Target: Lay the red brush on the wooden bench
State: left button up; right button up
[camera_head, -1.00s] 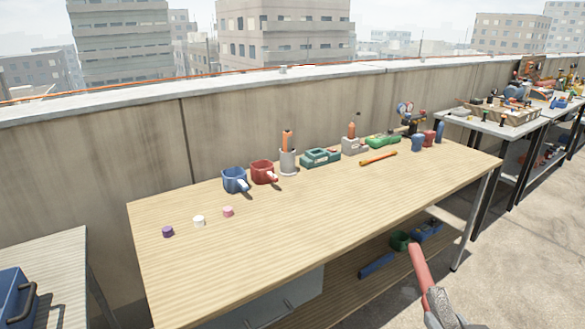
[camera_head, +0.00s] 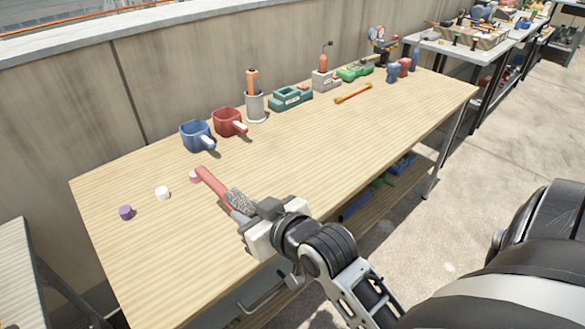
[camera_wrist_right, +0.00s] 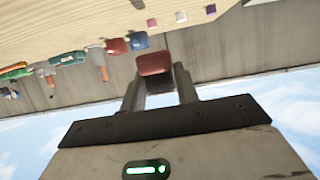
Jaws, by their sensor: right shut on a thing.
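The red brush (camera_head: 213,188), with a red handle and a grey bristly part, is held by my right gripper (camera_head: 248,212). The gripper is shut on it, with the handle pointing away toward the back left. The brush is over the left-middle part of the wooden bench (camera_head: 300,165); I cannot tell whether it touches the top. In the right wrist view, a red end of the brush (camera_wrist_right: 155,65) sits between the two fingers (camera_wrist_right: 158,92), and the bench top (camera_wrist_right: 60,22) fills the upper part. My left gripper is not in view.
A pink cap (camera_head: 194,177) is right beside the brush handle. A white cap (camera_head: 162,193) and a purple cap (camera_head: 126,212) lie further left. The bench's middle right is clear.

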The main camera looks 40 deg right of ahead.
jog(key=w+d+f, duration=0.1)
jog(key=d+f, duration=0.1)
jog(key=d, duration=0.1)
jog(key=w+d+f+b, duration=0.1)
jog(key=w+d+f, duration=0.1)
jog(key=d+f, duration=0.1)
jog(key=w+d+f, duration=0.2)
jog(key=d+f, duration=0.1)
jog(key=d, duration=0.1)
jog(key=shift+w+f, duration=0.2)
jog(key=shift+w+d+f+b, duration=0.15)
jog(key=shift+f+b, duration=0.3)
jog(key=shift+f, duration=1.35)
